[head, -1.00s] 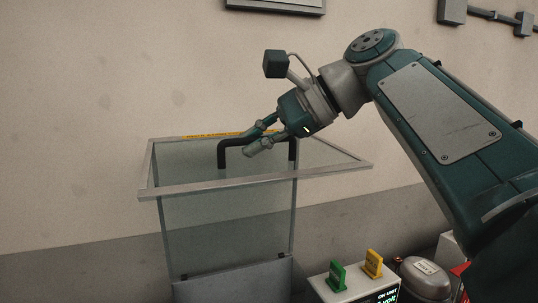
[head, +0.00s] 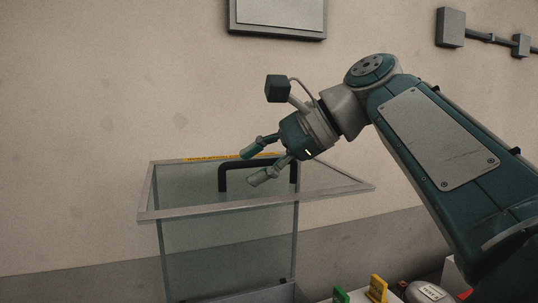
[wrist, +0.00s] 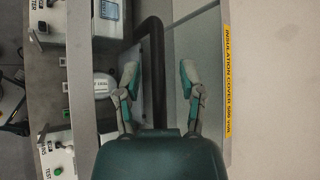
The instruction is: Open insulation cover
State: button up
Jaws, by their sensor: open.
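The insulation cover (head: 265,206) is a clear box with a grey metal rim, shown upright in the head view. Its black handle (head: 222,180) is a bent bar near the back rim. A yellow label (head: 232,157) along that rim reads "INSULATION COVER" in the wrist view (wrist: 228,80). My gripper (head: 251,166) is open above the box, by the handle's top bar. In the wrist view the black handle (wrist: 156,45) runs between the two spread fingers of my gripper (wrist: 158,72). Neither finger clearly touches the bar.
The wall is close behind the cover. A framed panel (head: 278,16) and a conduit box (head: 451,27) are on the wall.

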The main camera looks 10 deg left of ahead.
jog(key=v, duration=1.1)
jog(key=shift+w+d+r, duration=0.1)
jog(key=shift+w+d, duration=0.05)
